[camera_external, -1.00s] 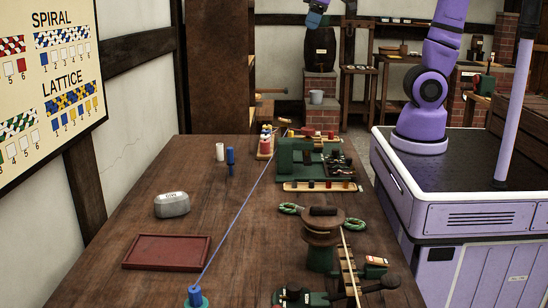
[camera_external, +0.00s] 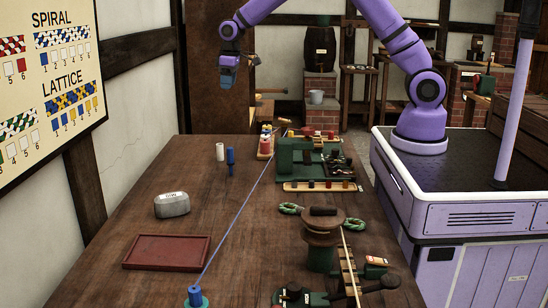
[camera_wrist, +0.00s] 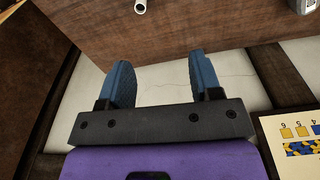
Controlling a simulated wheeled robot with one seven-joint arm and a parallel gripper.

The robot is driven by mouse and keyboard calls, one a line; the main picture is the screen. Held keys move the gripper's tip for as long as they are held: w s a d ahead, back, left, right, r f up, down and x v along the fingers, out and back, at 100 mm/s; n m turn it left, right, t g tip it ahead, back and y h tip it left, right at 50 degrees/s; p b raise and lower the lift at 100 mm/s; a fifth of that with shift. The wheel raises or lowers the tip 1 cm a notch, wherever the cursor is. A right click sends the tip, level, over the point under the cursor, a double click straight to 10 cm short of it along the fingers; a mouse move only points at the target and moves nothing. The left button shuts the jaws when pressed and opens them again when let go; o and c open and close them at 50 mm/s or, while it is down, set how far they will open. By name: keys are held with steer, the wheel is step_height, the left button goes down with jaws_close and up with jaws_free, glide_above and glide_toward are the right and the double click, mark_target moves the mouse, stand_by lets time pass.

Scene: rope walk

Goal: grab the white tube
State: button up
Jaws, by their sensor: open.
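The white tube (camera_external: 220,151) stands upright on the wooden table (camera_external: 150,222), toward its far left part. In the wrist view the white tube (camera_wrist: 140,6) shows at the top edge, partly cut off, beyond my fingertips. My gripper (camera_external: 229,80) is in the air above and beyond the far end of the table, apart from the tube. In the wrist view its two blue fingers (camera_wrist: 157,72) are spread with nothing between them.
A blue peg (camera_external: 230,160) stands right beside the tube. A blue cord (camera_external: 240,222) runs along the table. A grey labelled block (camera_external: 172,205) and a red tray (camera_external: 166,252) lie nearer. A green device (camera_external: 296,158) stands to the right. The wall is close on the left.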

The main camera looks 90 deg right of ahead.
steer(key=g, duration=0.1)
glide_above(220, 154)
steer(key=d, duration=0.2)
steer(key=f, duration=1.8)
steer(key=shift+w+a, duration=0.15)
steer(key=shift+a, duration=0.05)
step_height(220, 154, down, 11)
steer(key=shift+a, duration=0.1)
steer(key=c, duration=1)
